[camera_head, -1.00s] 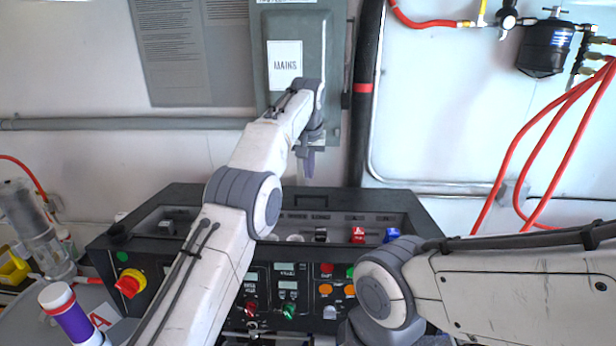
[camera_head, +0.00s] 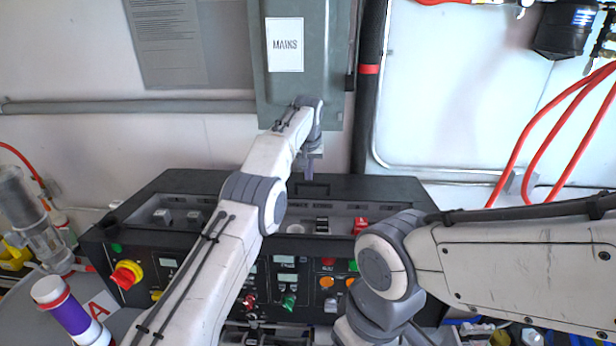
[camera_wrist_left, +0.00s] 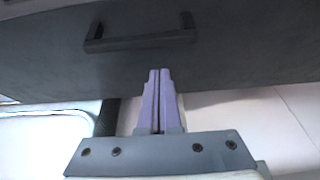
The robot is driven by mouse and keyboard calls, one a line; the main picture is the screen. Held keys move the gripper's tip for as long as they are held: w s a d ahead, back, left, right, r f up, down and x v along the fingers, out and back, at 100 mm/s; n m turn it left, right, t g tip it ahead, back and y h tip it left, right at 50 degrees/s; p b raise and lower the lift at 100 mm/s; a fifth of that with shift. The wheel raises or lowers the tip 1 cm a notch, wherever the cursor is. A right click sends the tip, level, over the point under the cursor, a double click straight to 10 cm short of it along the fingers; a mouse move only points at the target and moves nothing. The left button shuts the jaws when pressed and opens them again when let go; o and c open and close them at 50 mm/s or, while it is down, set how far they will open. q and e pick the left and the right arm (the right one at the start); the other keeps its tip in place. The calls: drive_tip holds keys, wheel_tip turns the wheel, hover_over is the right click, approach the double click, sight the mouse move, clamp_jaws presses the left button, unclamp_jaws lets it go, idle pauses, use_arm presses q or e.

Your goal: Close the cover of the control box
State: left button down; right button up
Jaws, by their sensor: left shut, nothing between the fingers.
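The control box (camera_head: 135,250) is a black console with a recessed top bay of switches and a sloped front of buttons and displays. A dark flat panel that looks like its cover (camera_wrist_left: 240,60) fills the upper left wrist view, with a bar handle (camera_wrist_left: 140,42) on it. In the head view the dark rear edge of the box (camera_head: 380,186) shows, and the cover's angle is hard to tell. My left gripper (camera_head: 308,172) is shut and empty at this rear edge. Its purple fingertips (camera_wrist_left: 159,76) point at the panel beside the handle; contact is unclear. My right gripper is out of view.
A grey MAINS box (camera_head: 285,85) hangs on the wall behind my left wrist. A dark vertical pipe (camera_head: 368,110) stands right of it. Red hoses (camera_head: 540,140) hang at the right. A purple-and-white cylinder (camera_head: 68,313) stands at the front left.

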use_arm(q)
drive_tip(key=s+b, duration=0.2)
drive_tip(key=b, duration=0.1)
drive_tip(key=shift+r, duration=0.2)
drive_tip(key=shift+s+r, duration=0.2)
drive_tip(key=shift+r, duration=0.05)
drive_tip(key=shift+s+r, duration=0.1)
drive_tip(key=shift+s, duration=0.55)
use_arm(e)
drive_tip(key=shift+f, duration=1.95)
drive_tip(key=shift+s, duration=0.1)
use_arm(q)
drive_tip(key=shift+s, duration=0.1)
